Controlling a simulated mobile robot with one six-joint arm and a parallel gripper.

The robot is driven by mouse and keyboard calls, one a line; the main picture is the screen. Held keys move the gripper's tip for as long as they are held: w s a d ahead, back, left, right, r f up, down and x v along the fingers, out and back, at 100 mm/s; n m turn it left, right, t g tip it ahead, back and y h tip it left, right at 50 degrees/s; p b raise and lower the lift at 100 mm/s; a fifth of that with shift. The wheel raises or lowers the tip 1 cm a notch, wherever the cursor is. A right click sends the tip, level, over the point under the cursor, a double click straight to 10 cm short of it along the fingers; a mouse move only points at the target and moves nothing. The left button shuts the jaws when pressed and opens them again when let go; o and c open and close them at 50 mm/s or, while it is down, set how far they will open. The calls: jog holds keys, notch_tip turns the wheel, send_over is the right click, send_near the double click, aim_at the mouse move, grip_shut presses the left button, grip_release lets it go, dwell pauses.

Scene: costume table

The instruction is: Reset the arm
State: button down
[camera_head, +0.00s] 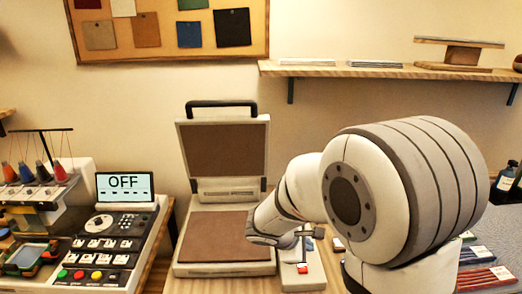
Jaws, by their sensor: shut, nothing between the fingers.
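My arm reaches from the right foreground to the left and down. Its narrow far part (270,225) ends low, at the right edge of an open press. I cannot make out my gripper's fingers in this view. The press has a raised lid (222,150) with a brown inner face and a black handle on top. Its brown lower plate (213,238) is bare where it shows. A small white unit with a red button (302,268) stands just right of the press, close to my arm.
A control panel with a screen reading OFF (124,184) and thread spools (43,172) stand at the left. A wall shelf (380,70) is above my arm.

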jog(key=s+r+m+g+y, duration=0.1)
jog(key=s+r+m+y, duration=0.2)
jog(key=s+m, duration=0.4)
jog(key=s+r+m+y, duration=0.4)
jog(key=s+m, duration=0.4)
jog(key=s, duration=0.4)
jog(key=shift+s+d+r+g, duration=0.2)
jog(key=shift+s+r+g, duration=0.2)
jog(key=shift+r, duration=0.25)
